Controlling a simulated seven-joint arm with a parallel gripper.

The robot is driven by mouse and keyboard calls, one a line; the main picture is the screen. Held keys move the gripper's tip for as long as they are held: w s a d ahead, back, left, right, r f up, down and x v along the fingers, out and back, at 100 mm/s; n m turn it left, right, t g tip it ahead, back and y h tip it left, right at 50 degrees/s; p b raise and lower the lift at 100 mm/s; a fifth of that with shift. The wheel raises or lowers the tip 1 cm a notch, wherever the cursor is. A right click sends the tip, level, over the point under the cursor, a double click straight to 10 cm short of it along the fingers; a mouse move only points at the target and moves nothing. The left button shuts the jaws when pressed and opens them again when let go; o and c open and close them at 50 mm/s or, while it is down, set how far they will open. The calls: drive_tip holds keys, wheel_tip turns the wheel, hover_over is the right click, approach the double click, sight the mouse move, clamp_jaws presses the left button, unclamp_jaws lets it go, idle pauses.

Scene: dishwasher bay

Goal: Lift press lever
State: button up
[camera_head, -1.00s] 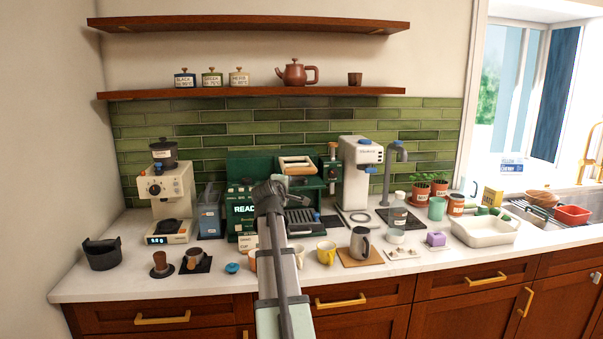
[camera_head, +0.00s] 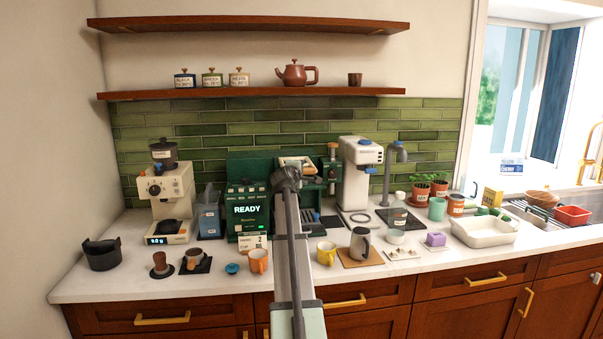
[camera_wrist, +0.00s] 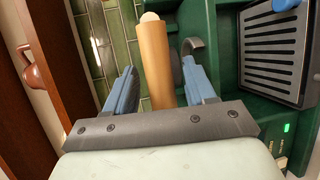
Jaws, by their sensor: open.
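The green coffee machine (camera_head: 247,205) stands on the counter with a lit READY screen. Its press lever has a wooden handle (camera_wrist: 152,48), which appears in the wrist view as a light wooden bar with a pale round end. In the head view my gripper (camera_head: 287,178) is in front of the machine's upper part and hides most of the handle; a bit of it shows above. In the wrist view my gripper (camera_wrist: 160,78) is open, with one blue finger on each side of the handle. I cannot tell whether either finger touches it.

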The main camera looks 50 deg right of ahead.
drive_tip(key=shift+x, duration=1.15)
clamp_jaws()
